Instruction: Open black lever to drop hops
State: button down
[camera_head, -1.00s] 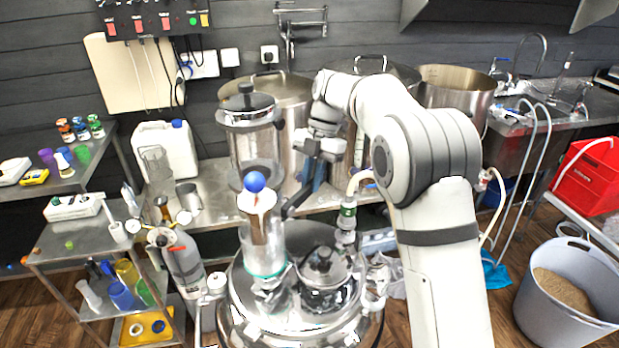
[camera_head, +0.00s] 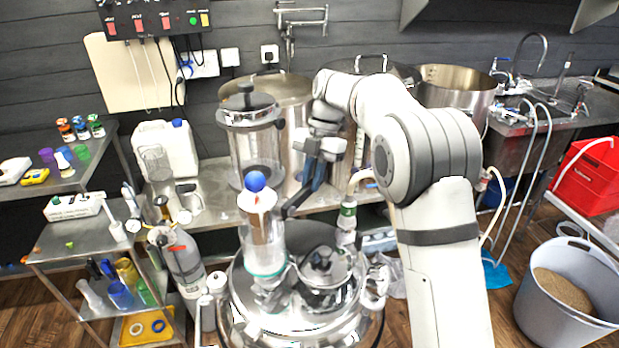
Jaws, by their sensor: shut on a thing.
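The black lever (camera_head: 297,203) slants up and right beside the clear hop cylinder (camera_head: 264,243), which has a blue ball (camera_head: 255,181) on its top. The cylinder stands on the shiny steel vessel (camera_head: 250,312) in the middle front. My gripper (camera_head: 312,182) comes down from above right, with its fingers at the lever's upper end. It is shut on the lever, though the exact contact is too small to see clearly. I cannot make out any hops inside the cylinder.
A glass-walled pot with a black knob (camera_head: 249,135) stands close left of my gripper. Large steel pots (camera_head: 455,85) line the bench behind. A hose fitting (camera_head: 347,215) rises just right of the lever. A grey grain bucket (camera_head: 540,300) is at the right.

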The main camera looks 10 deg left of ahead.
jog(key=c, duration=1.4)
grip_release()
jog(key=shift+r, duration=0.1)
jog(key=shift+v, duration=3.75)
